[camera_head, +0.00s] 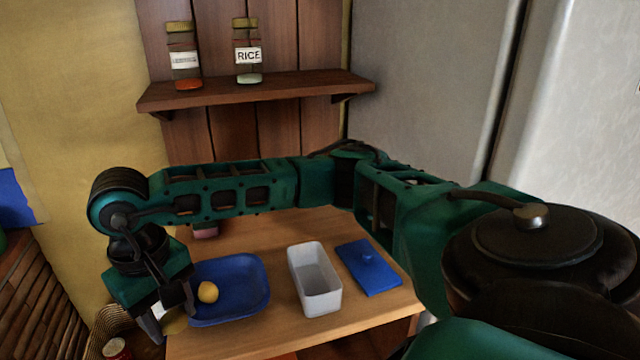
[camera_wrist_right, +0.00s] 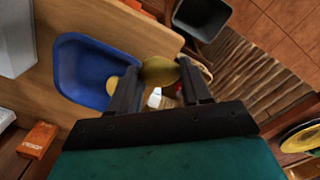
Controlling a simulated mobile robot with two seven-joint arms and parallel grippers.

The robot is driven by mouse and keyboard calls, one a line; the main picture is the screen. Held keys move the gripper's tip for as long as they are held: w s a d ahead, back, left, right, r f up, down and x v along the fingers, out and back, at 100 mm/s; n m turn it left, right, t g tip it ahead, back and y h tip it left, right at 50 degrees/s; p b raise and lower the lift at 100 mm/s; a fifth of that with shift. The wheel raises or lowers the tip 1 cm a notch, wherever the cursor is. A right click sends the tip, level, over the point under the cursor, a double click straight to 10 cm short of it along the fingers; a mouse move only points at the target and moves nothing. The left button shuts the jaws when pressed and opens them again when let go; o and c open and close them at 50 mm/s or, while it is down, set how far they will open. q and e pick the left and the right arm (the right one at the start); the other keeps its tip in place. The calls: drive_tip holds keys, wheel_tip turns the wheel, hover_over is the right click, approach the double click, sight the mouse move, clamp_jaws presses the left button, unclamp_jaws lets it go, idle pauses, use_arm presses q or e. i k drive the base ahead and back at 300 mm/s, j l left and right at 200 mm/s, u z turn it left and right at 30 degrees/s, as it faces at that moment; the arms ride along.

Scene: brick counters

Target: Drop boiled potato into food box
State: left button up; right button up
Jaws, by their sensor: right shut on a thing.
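My right gripper (camera_head: 173,322) reaches across to the left, past the near-left edge of the blue tray. It is shut on a yellow boiled potato (camera_wrist_right: 159,71), which sits between the fingertips in the right wrist view. In the head view the held potato is mostly hidden by the fingers. A second yellow potato (camera_head: 208,292) lies on the blue tray (camera_head: 250,285). The white food box (camera_head: 304,288) stands open and empty right of the tray. Its blue lid (camera_head: 372,270) lies flat to the box's right. My left gripper is not in view.
A wooden shelf (camera_head: 260,92) with two labelled jars hangs above the counter (camera_head: 225,343). A wicker basket (camera_head: 108,322) and a red-topped can (camera_head: 116,348) are at lower left. A grey bin (camera_wrist_right: 205,20) shows in the wrist view. My right arm spans above the counter.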

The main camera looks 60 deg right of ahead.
sight(308, 275)
drive_tip(key=k+j+z, duration=0.1)
drive_tip(key=z, duration=0.35)
drive_tip(key=k+j+z, duration=0.1)
drive_tip(key=z, duration=0.35)
drive_tip(key=j+z, duration=0.1)
drive_tip(key=z, duration=0.75)
drive_tip(key=i+j+u, duration=0.1)
drive_tip(key=u, duration=0.3)
drive_tip(key=i, duration=0.05)
